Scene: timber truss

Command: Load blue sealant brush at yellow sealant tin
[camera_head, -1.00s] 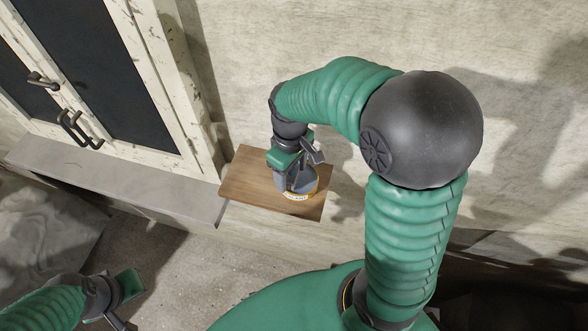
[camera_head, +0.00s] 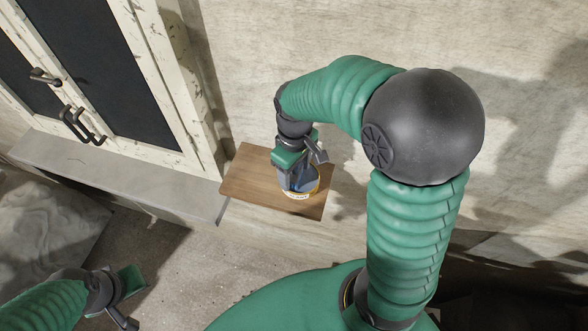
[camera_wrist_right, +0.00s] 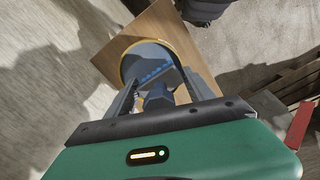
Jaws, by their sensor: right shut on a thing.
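My right gripper (camera_head: 297,180) points down over the sealant tin (camera_head: 299,195), which stands on a wooden shelf board. The tin shows a yellow and white band in the head view. In the right wrist view, its round rim (camera_wrist_right: 125,64) surrounds a grey-blue inside. My right gripper (camera_wrist_right: 160,84) is shut on the blue sealant brush (camera_wrist_right: 158,97), between its two dark fingers. Blue parts of the brush show against the tin's opening; whether they touch what is inside cannot be told. My left gripper (camera_head: 126,298) is at the lower left, away from the tin; its fingers are unclear.
The wooden board (camera_head: 250,180) juts from a pale wall beside a grey stone sill (camera_head: 120,175). A white-framed window (camera_head: 165,90) with dark panes and black handles is at the left. A red piece (camera_wrist_right: 299,125) and timber slats (camera_wrist_right: 295,80) are at the right of the wrist view.

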